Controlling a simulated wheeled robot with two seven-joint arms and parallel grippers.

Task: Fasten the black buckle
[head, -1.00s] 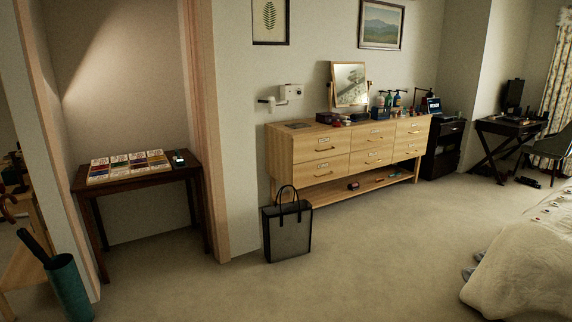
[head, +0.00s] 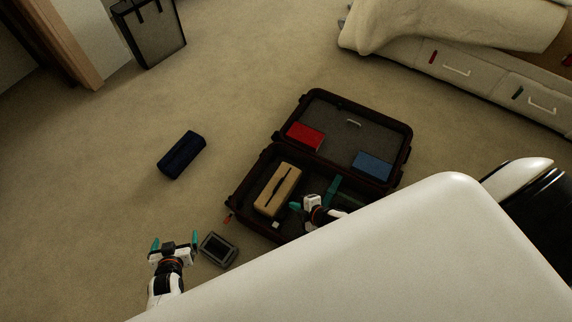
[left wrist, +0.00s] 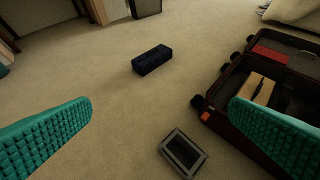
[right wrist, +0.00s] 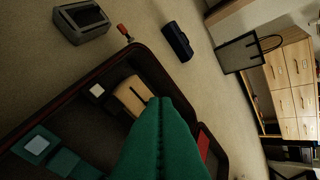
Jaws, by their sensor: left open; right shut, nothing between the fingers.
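An open dark suitcase (head: 243,178) lies on the carpet with its lid laid back. I cannot make out a black buckle in any view; it may be too small or hidden. My left gripper (head: 175,241) is open and empty above the carpet, left of the suitcase. The left wrist view shows its teal fingers spread wide. My right gripper (head: 297,206) is over the suitcase's near half, beside a tan box (head: 278,189). The right wrist view shows its teal fingers (right wrist: 158,101) pressed together with nothing between them. My white body hides the suitcase's near right part.
A red block (head: 305,137) and a blue block (head: 372,166) lie in the lid. A dark blue case (head: 182,155) and a grey framed device (head: 219,250) lie on the carpet left of the suitcase. A small orange piece (head: 227,218) is at its left corner. Open carpet surrounds them.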

